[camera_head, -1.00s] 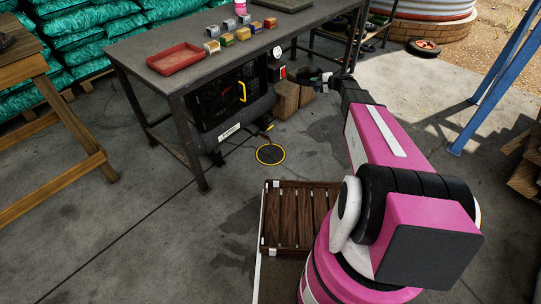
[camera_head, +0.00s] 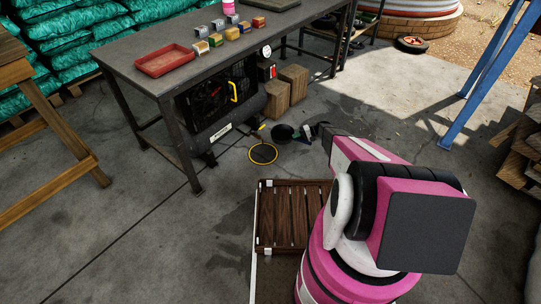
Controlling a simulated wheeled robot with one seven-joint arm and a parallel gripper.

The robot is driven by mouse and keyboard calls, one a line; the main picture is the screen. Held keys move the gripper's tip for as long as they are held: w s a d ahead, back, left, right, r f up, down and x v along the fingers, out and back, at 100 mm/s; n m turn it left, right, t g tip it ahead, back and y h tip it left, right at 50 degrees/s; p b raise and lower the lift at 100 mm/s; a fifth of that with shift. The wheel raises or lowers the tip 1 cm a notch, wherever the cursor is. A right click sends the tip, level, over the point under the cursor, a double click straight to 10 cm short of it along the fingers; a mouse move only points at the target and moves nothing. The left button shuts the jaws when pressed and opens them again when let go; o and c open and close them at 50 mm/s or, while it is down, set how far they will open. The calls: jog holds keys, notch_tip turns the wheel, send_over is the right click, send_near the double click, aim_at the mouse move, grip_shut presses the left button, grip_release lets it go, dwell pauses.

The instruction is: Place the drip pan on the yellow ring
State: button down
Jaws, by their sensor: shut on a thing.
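The yellow ring (camera_head: 263,154) lies flat on the concrete floor in front of the black machine under the workbench. Nothing stands inside it. The drip pan (camera_head: 283,133) is a round, dark, shallow dish just beyond the ring and to its right, apart from it in the picture. My gripper (camera_head: 297,133) is shut on the pan's right side. The fingers are small and partly hidden by my arm. I cannot tell the pan's exact height above the floor.
The workbench (camera_head: 140,50) holds a red tray (camera_head: 165,61) and several small blocks. Under it stand the black compressor (camera_head: 215,107) and wooden blocks (camera_head: 292,83). A slatted wooden platform (camera_head: 290,215) is in front of the ring. Floor left of the ring is clear.

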notch_tip(320, 180, down, 12)
jog(key=shift+w+r, duration=0.1)
jog(key=shift+r, duration=0.1)
jog(key=a, duration=0.2)
jog(key=s+a, duration=0.1)
jog(key=a, duration=0.2)
jog(key=s+a, duration=0.1)
jog(key=a, duration=0.1)
jog(key=shift+a+r, duration=0.25)
jog(key=shift+a, duration=0.15)
jog(key=shift+s+a, duration=0.15)
jog(key=shift+a, duration=0.6)
jog(key=a, duration=0.1)
jog(key=s+a, duration=0.1)
jog(key=a, duration=0.1)
jog(key=shift+a, duration=0.2)
jog(key=shift+w+f, duration=0.1)
jog(key=shift+f, duration=0.55)
jog(key=c, duration=1)
grip_release()
